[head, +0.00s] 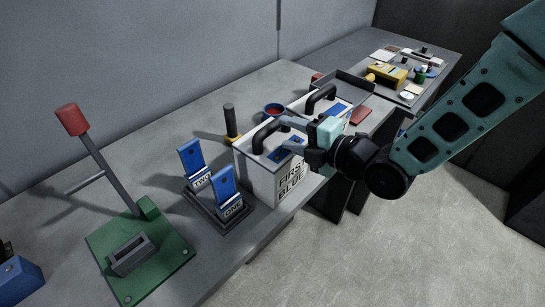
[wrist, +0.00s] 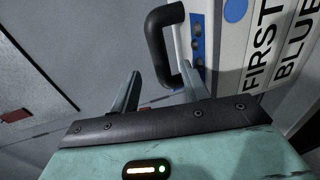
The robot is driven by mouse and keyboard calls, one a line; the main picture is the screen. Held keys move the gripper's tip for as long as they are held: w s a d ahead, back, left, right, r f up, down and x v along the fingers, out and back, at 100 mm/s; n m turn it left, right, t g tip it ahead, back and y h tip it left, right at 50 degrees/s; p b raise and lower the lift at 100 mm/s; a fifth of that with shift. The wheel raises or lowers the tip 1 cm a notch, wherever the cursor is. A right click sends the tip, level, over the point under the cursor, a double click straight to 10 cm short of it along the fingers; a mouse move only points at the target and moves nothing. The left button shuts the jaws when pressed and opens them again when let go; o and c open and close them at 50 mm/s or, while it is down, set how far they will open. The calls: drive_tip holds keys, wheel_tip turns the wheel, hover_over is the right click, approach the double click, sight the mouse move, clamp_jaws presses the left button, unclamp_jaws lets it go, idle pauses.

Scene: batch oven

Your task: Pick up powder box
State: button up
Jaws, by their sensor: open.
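A white box (head: 256,183) marked "FIRST BLUE" stands upright on the grey bench; I take it for the powder box. My gripper (head: 285,132) is open at the top of this box, beside the handle. In the wrist view the handle (wrist: 154,45) appears ahead of the fingers, its lower bend in line with the gap between them. I cannot tell whether they touch it.
A second white box (head: 341,124) with a black handle stands just behind. A green lever press (head: 170,262) is at the left. A cluttered table (head: 428,88) lies beyond.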

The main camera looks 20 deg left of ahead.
sight(275, 127)
drive_tip(key=p+x, duration=0.2)
drive_tip(key=x, duration=0.2)
drive_tip(key=shift+a+p, duration=0.1)
drive_tip(key=shift+p, duration=0.2)
drive_tip(key=shift+w+a+f, duration=0.15)
drive_tip(key=shift+a, duration=0.05)
drive_tip(key=shift+c, duration=0.4)
clamp_jaws()
idle(0.5)
